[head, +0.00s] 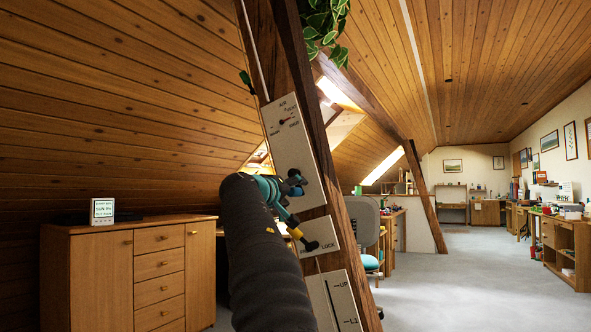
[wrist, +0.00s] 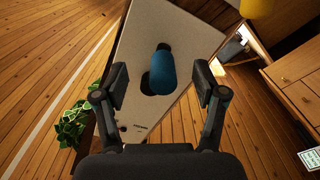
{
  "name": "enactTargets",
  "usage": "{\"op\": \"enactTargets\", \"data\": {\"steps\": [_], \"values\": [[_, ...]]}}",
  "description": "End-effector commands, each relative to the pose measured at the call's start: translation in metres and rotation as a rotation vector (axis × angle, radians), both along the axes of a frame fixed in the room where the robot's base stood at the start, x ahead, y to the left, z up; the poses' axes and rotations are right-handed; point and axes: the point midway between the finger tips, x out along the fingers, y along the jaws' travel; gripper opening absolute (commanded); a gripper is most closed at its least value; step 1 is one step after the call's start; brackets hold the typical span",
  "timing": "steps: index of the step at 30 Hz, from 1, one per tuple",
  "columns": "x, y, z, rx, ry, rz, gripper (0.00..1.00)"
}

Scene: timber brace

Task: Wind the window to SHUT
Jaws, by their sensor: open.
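The pale control panel (head: 292,150) is fixed to the slanting timber brace (head: 318,120). A small dial with a red pointer (head: 286,121) is near its top; its lettering is too small to read surely. In the wrist view a blue handle (wrist: 162,72) with a dark end stands out from the panel (wrist: 200,50). My gripper (wrist: 160,84) is open, with one finger on each side of the handle and visible gaps to both. In the head view my arm partly covers the handle area. The skylight window (head: 338,92) is behind the brace.
A yellow lever with a black knob (head: 311,246) is on a LOCK plate below the panel. Another plate (head: 337,303) is lower down. A hanging plant (head: 325,24) is above. A wooden cabinet (head: 130,270) with a small display (head: 103,210) stands left. The floor at right is open.

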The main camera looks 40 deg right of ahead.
Motion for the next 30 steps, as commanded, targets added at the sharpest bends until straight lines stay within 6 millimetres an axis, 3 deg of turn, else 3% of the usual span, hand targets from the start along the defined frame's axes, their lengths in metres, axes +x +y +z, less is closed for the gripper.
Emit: {"op": "enactTargets", "data": {"steps": [21, 30], "values": [[-0.019, 0.046, -0.002, 0.001, -0.001, 0.001, 0.71], [-0.023, 0.054, 0.0, 0.0, 0.0, 0.0, 0.71]]}}
